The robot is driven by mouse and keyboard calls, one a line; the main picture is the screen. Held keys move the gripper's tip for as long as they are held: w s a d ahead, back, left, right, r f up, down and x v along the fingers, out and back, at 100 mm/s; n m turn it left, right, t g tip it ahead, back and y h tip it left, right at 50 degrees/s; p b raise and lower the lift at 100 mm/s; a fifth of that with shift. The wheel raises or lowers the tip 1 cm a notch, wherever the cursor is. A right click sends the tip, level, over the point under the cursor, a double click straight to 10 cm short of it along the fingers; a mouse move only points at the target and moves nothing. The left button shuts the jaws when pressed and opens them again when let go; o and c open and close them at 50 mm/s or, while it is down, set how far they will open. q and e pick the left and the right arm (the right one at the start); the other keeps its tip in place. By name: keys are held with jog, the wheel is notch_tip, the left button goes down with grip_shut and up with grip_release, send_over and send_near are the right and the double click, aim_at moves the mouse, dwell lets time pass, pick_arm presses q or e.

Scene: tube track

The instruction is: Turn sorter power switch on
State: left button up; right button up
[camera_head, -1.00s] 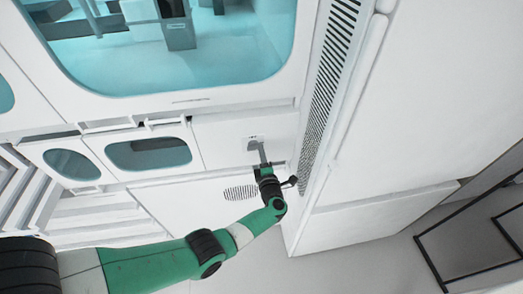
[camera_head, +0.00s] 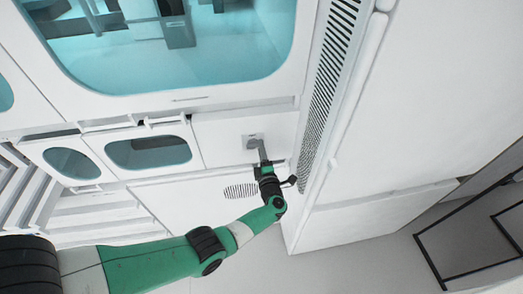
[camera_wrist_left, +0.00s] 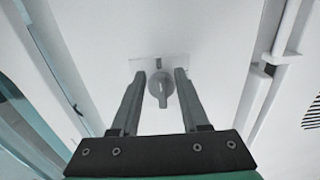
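The sorter power switch (camera_head: 253,141) is a small grey rotary knob on a light plate, set in the white panel. In the left wrist view the knob (camera_wrist_left: 162,88) has a handle that points down toward the gripper. My left gripper (camera_head: 262,149) reaches up to the switch from below. In the left wrist view its two fingers (camera_wrist_left: 167,78) are apart, one on each side of the knob, with gaps visible. The fingertips partly cover the switch in the head view. My right gripper is not in view.
A vent strip (camera_head: 328,85) runs along the machine edge right of the switch. A large teal window (camera_head: 170,50) is above, and a smaller window (camera_head: 148,152) is to the left. A round grille (camera_head: 241,191) lies below. A black frame (camera_head: 430,262) stands at lower right.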

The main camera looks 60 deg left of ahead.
pick_arm(q)
jog(key=p+v, duration=0.3)
jog(key=v, duration=0.8)
jog(key=shift+d, duration=0.3)
